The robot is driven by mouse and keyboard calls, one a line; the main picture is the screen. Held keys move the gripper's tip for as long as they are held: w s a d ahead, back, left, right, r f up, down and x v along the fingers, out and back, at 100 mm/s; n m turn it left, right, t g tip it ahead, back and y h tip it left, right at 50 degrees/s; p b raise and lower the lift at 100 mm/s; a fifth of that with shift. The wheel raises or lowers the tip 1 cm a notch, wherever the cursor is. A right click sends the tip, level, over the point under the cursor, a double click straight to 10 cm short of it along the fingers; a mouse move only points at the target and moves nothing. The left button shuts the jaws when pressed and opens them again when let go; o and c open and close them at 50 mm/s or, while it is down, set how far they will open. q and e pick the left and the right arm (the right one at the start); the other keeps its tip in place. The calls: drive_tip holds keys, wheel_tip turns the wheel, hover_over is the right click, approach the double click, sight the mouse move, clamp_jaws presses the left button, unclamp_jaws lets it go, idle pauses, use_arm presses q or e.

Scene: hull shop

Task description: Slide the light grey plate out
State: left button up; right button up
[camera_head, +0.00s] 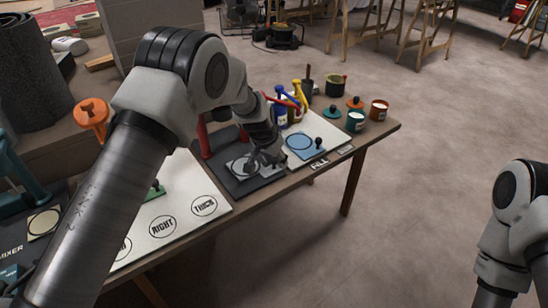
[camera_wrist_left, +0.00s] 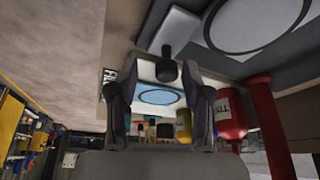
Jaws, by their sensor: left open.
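The light grey plate (camera_head: 238,167) lies on a dark base near the table's front edge and bears a dark ring. In the left wrist view the plate (camera_wrist_left: 198,43) fills the upper right, with a black knob (camera_wrist_left: 168,70) standing from its corner. My left wrist and fingers hide part of the plate in the head view. My right gripper is out of view.
A blue plate (camera_head: 300,143) with a black knob lies on a white board to the right. A red post (camera_head: 203,137) rises behind the dark base. The floor in front is clear.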

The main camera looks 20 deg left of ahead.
use_arm(q)
drive_tip(key=shift+a, duration=0.1)
drive_tip(key=shift+a+r, duration=0.1)
drive_tip(key=shift+r, duration=0.25)
drive_tip(key=d+v, duration=0.1)
drive_tip(key=v, duration=1)
drive_tip(key=shift+s+a, duration=0.25)
drive_tip(key=shift+a, duration=0.15)
drive_tip(key=shift+r, duration=0.1)
